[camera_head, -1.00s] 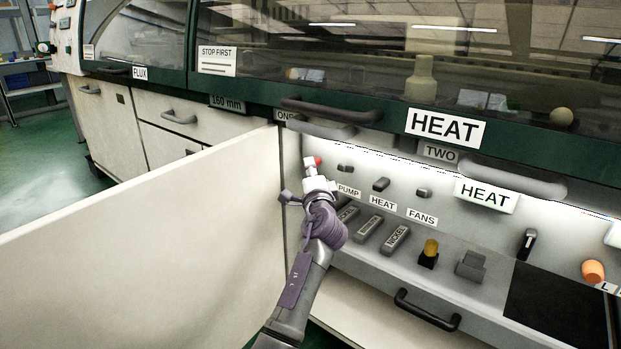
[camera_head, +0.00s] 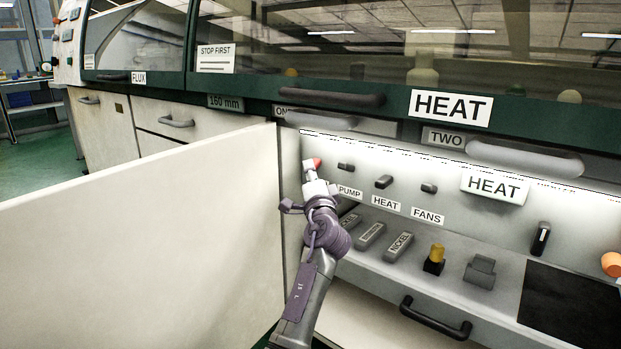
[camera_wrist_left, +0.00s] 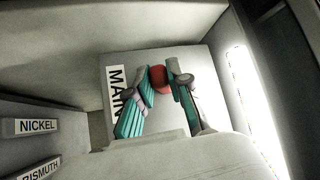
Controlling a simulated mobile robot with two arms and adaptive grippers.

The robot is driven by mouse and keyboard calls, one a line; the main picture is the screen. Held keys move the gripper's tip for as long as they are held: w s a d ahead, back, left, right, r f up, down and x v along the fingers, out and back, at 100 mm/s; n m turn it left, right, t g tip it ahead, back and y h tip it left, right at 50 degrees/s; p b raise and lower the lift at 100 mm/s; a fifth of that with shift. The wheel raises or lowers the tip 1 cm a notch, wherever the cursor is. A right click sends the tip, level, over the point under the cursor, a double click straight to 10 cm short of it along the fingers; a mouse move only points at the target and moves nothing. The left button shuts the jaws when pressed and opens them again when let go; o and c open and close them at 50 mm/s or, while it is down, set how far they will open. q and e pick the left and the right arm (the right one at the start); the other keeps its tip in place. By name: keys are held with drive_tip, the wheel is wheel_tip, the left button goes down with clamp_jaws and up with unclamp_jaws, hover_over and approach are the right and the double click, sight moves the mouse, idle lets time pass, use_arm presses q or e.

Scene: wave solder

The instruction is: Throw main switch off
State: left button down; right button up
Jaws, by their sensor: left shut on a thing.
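The main switch is a red knob (camera_head: 317,163) at the left end of the panel inside the open compartment. In the left wrist view the red knob (camera_wrist_left: 158,78) sits between my left fingers, beside a partly hidden label (camera_wrist_left: 116,90) that reads "MAIN". My left gripper (camera_head: 312,170) reaches into the compartment and is shut on the knob. Its teal-padded fingers (camera_wrist_left: 160,88) show on both sides of the knob in the left wrist view. The knob's exact angle is hard to tell. My right gripper is not in view.
The open white door (camera_head: 150,225) stands left of my arm. Switches labelled PUMP (camera_head: 346,167), HEAT (camera_head: 384,181) and FANS (camera_head: 429,188) are to the right. Grey bars (camera_head: 398,246) and a yellow-topped piece (camera_head: 435,258) lie on the shelf below. A handle (camera_head: 332,100) is above.

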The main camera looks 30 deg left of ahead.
use_arm(q)
drive_tip(key=shift+f, duration=0.2)
idle(0.4)
drive_tip(key=c, duration=1.1)
unclamp_jaws()
drive_tip(key=shift+r, duration=0.1)
drive_tip(key=shift+d, duration=0.1)
drive_tip(key=v, duration=1.2)
